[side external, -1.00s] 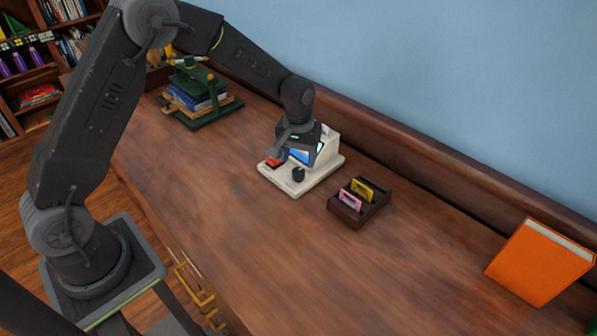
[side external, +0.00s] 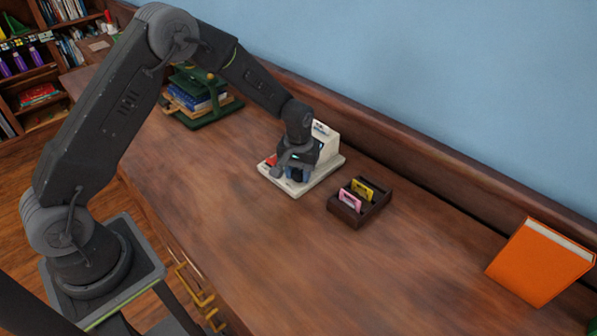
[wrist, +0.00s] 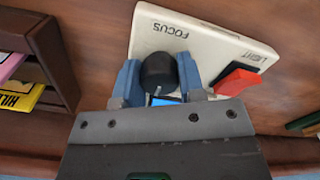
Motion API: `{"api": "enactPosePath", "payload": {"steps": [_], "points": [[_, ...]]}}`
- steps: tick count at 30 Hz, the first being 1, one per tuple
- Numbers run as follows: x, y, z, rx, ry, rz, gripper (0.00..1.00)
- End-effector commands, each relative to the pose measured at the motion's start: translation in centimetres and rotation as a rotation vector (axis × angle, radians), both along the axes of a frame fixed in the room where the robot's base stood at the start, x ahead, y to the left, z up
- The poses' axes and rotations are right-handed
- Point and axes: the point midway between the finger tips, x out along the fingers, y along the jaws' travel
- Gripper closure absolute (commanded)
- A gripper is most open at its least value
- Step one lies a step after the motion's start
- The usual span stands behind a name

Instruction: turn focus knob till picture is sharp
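The cream viewer device (side external: 323,176) stands on the wooden desk; its upright back part shows behind my gripper. In the wrist view its base (wrist: 205,40) carries the labels FOCUS and LIGHT. The black round focus knob (wrist: 158,70) sits below the FOCUS label. My gripper (wrist: 160,82) has its two blue fingers on either side of the knob, with narrow gaps showing, so I cannot tell whether they touch it. A red switch (wrist: 238,82) is beside the right finger. Only a sliver of the blue screen (wrist: 165,100) shows, so the picture's sharpness is hidden.
A dark wooden holder (side external: 345,215) with a pink and a yellow card stands right of the device. A green book press (side external: 205,115) with books is at the back left. An orange book (side external: 540,262) stands at the right. The front desk is clear.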

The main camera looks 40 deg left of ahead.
Motion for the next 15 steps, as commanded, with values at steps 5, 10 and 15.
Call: {"api": "enactPosePath", "payload": {"steps": [5,10,15], "points": [[0.0,0.0,0.02,0.0,0.0,0.0,0.81],[0.0,0.0,0.03,0.0,0.0,-0.002,0.88],[0.0,0.0,0.03,0.0,0.0,-0.026,0.88]]}}
